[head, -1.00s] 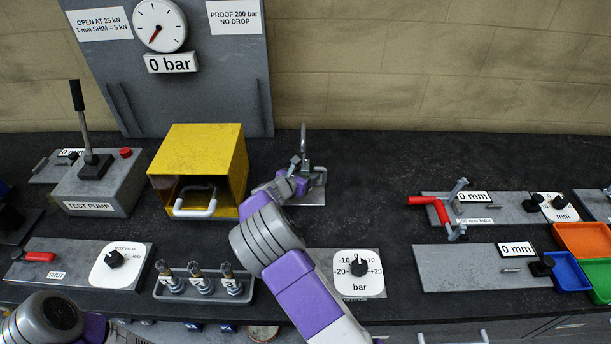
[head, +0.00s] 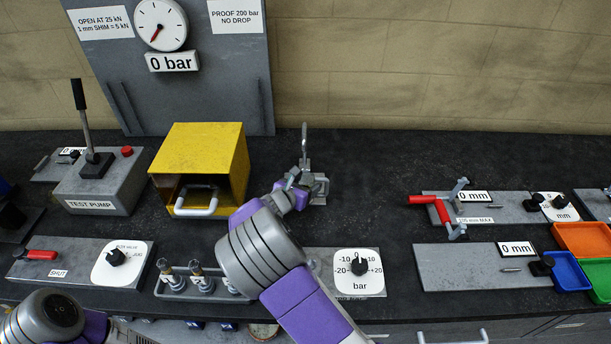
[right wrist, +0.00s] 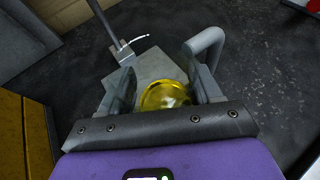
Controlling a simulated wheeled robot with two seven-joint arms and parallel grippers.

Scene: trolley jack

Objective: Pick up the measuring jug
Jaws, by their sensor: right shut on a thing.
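A round, clear vessel with yellow contents, which looks like the measuring jug (right wrist: 166,96), sits between the fingers of my right gripper (right wrist: 164,90) in the right wrist view. The fingers are shut on it from both sides. Its lower part is hidden by the gripper body. In the head view my right gripper (head: 297,187) is at the grey stand plate (head: 319,188), right of the yellow box; the jug cannot be made out there. My left arm shows at the lower left, but its gripper is out of view.
The open yellow box (head: 196,150) stands just left of my right gripper. A thin upright rod (head: 304,140) and a bent grey pipe (right wrist: 207,48) stand close to the gripper. A holder with several fittings (head: 200,285) is in front.

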